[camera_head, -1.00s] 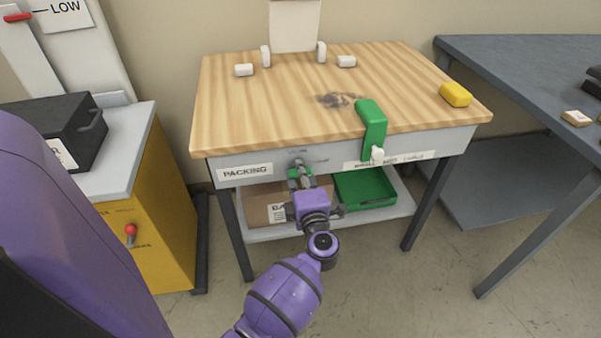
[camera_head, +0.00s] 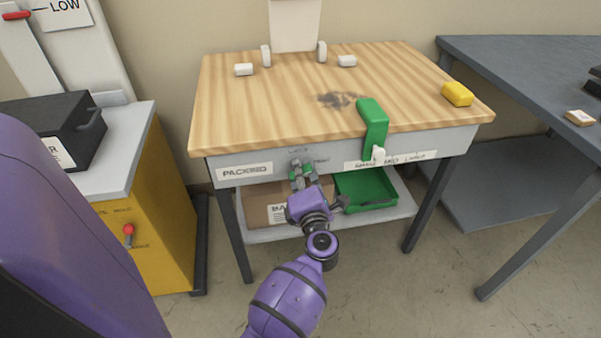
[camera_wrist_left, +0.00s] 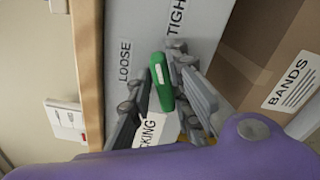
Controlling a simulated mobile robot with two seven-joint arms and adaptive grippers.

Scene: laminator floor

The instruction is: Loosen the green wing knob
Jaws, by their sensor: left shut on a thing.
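The green wing knob (camera_wrist_left: 161,82) is on the grey front apron of the packing table, between the printed words LOOSE (camera_wrist_left: 124,60) and TIGHT (camera_wrist_left: 177,18) in the left wrist view. It has a white stripe along its wing. My left gripper (camera_head: 302,174) is at the table's front and shut on the knob, one finger on each side of it in the left wrist view (camera_wrist_left: 160,80). In the head view the fingers mostly hide the knob. My right gripper is not in view.
A green clamp-like piece (camera_head: 372,121) hangs over the wooden table's (camera_head: 240,110) front edge, right of my gripper. Below, a cardboard box (camera_head: 260,203) and a green tray (camera_head: 368,205) stand on the shelf. A yellow cabinet (camera_head: 170,205) is at left, a grey table (camera_head: 520,60) at right.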

